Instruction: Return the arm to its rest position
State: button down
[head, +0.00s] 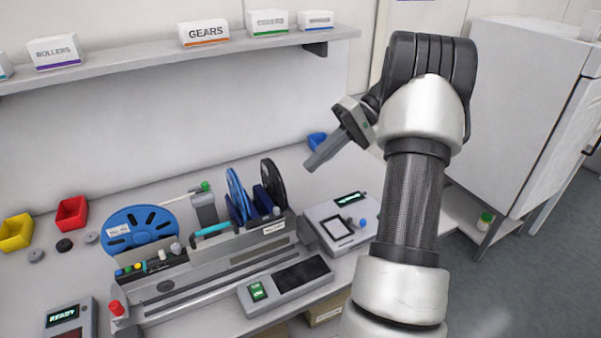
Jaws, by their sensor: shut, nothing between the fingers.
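My arm rises on the right side of the head view, and its upper links stand in front of the bench's right end. My gripper (322,157) is at the end of the bent wrist, pointing down and to the left. It is shut, with nothing in it. It hangs in the air in front of the wall, above the back of the bench.
A feeder trolley unit (215,262) with blue reels (140,229) stands on the bench below the gripper. A grey device (345,222) with a screen sits to its right. A shelf (130,66) with labelled boxes runs above. A white cabinet (520,110) stands at right.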

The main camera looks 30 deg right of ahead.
jog(key=s+a+r+t+h+p, duration=0.1)
jog(key=s+a+r+h, duration=0.25)
jog(key=a+r, duration=0.3)
jog(key=s+a+r+h+p, duration=0.25)
jog(key=a+r+h, duration=0.2)
jog(key=a, duration=0.35)
jog(key=s+a+r+t+h+p, duration=0.1)
jog(key=s+a+t+h+p, duration=0.1)
jog(key=s, duration=1.1)
jog(key=shift+s+a+t+h, duration=0.35)
jog(key=shift+a+t+h, duration=0.15)
jog(key=shift+a+t, duration=0.7)
